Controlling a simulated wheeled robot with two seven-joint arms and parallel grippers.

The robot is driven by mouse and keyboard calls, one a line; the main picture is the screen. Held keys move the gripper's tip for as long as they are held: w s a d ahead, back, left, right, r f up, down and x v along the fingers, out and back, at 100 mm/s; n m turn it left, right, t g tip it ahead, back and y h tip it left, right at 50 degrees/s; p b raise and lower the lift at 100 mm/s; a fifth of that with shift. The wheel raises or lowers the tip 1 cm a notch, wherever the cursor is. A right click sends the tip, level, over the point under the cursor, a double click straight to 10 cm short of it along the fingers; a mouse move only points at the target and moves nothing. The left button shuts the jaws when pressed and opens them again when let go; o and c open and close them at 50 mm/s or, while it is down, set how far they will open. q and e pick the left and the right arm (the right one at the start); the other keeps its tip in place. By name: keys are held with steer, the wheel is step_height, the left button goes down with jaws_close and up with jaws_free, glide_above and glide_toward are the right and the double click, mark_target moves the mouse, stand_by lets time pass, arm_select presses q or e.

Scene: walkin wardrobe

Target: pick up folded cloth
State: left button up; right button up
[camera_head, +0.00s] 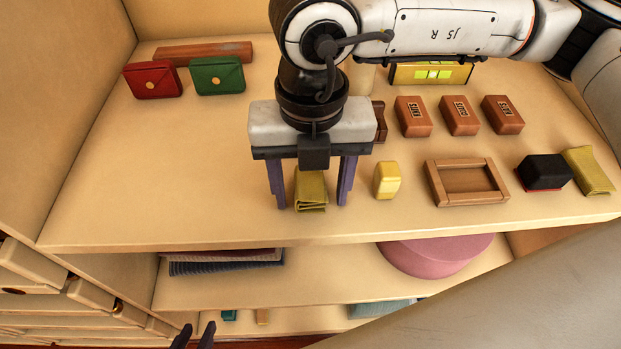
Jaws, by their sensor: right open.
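A small olive folded cloth (311,190) lies on the upper shelf near its front edge. My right gripper (312,193) comes down over it from above. Its two dark fingers are apart, one on each side of the cloth, with a visible gap on both sides. The gripper body hides the back of the cloth. Another olive cloth-like piece (588,170) lies at the far right, beside a black box. Only two dark fingertips of my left gripper (197,337) show at the bottom edge, away from the cloth; their opening is unclear.
A yellow block (387,180) stands just right of the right gripper. A wooden tray (467,182), black box (543,172) and several brown boxes (460,116) are further right. The shelf's left front is clear.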

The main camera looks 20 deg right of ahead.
mark_target(311, 182)
steer(key=c, duration=1.1)
step_height(311, 182, up, 10)
steer(key=shift+r, duration=0.1)
